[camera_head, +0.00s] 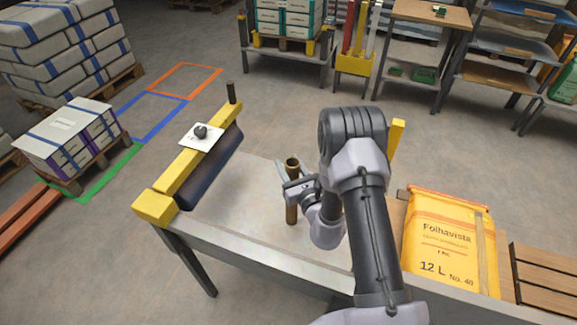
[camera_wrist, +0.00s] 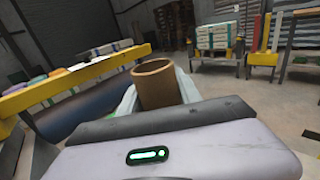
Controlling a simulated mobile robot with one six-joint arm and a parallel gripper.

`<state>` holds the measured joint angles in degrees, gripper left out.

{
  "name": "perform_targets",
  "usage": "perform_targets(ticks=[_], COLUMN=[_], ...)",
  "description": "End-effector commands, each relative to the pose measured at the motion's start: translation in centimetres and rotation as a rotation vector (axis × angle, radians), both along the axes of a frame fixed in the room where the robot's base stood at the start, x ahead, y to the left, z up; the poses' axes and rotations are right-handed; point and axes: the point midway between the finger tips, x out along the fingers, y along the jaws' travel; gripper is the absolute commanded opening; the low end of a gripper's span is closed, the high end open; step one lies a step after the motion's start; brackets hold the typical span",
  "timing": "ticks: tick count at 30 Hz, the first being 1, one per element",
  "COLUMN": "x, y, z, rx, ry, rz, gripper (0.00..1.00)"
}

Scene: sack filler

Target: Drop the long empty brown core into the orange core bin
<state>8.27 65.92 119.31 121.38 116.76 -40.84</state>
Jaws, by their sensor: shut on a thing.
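The long brown core (camera_head: 292,210) is a hollow tube, held upright over the grey table at the middle of the head view. My gripper (camera_head: 293,187) is shut around it below its open top. The core's lower end is close to the tabletop; I cannot tell whether it touches. In the wrist view the core (camera_wrist: 157,86) shows its open rim and empty inside, with pale fingers on both sides. I cannot make out an orange core bin in either view.
The grey table (camera_head: 250,205) carries a yellow bar with a dark roll (camera_head: 212,165) at left. A yellow Folhavista sack (camera_head: 448,240) lies at right. A yellow holder (camera_head: 355,64) with coloured upright pieces stands at the back. Floor left of the table is mostly open.

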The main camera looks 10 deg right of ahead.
Motion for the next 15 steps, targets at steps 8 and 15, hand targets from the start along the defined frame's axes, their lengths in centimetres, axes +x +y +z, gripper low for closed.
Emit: perform_targets(ticks=[8, 15], x=[-0.01, -0.02], y=[0.00, 0.00], z=[-0.26, 0.11], rx=[0.000, 0.000], ry=[0.000, 0.000], rz=[0.000, 0.000], gripper=[0.62, 0.62])
